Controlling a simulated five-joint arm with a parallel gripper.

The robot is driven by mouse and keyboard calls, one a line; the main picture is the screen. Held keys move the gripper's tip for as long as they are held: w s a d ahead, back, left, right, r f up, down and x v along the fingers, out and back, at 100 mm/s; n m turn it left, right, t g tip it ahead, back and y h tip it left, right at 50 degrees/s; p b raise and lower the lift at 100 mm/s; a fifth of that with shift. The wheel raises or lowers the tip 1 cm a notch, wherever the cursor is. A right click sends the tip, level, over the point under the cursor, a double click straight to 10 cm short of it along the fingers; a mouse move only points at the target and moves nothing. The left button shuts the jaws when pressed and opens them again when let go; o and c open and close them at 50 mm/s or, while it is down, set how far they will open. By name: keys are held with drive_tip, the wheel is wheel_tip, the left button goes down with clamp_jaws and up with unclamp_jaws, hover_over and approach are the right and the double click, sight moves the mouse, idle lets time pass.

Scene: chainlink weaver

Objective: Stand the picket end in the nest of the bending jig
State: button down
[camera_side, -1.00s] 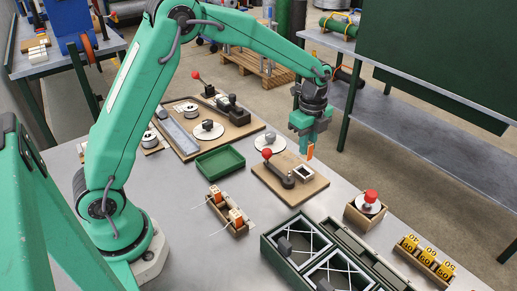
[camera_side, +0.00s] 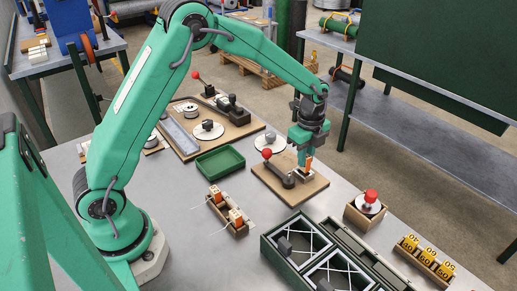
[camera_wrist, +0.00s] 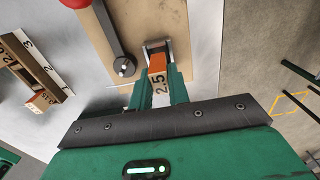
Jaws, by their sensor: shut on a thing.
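The picket end is a small orange-and-tan block (camera_side: 308,163), marked 2.5 in the wrist view (camera_wrist: 158,78). My gripper (camera_side: 306,158) is shut on it and points down over the right part of the bending jig. The jig is a wooden board (camera_side: 264,177) with a red-knobbed lever (camera_side: 280,168). In the wrist view the nest (camera_wrist: 156,43) is a pale-rimmed square opening on the jig, right at the picket end's far end. The fingers hide part of the block. I cannot tell whether its lower end is inside the nest or just above it.
A small rack (camera_side: 240,232) with other blocks stands left of the jig. A green tray (camera_side: 220,162) lies behind it, and a dark-green case (camera_side: 300,243) in front. A red-knobbed box (camera_side: 366,208) stands to the right. A white disc (camera_side: 270,140) is behind the jig.

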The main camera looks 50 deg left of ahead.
drive_tip(key=shift+f, duration=1.2)
drive_tip(key=c, duration=1.3)
unclamp_jaws()
drive_tip(key=shift+o, duration=0.2)
drive_tip(key=shift+r, duration=0.1)
wheel_tip(320, 180, up, 7)
drive_tip(key=shift+r, duration=0.3)
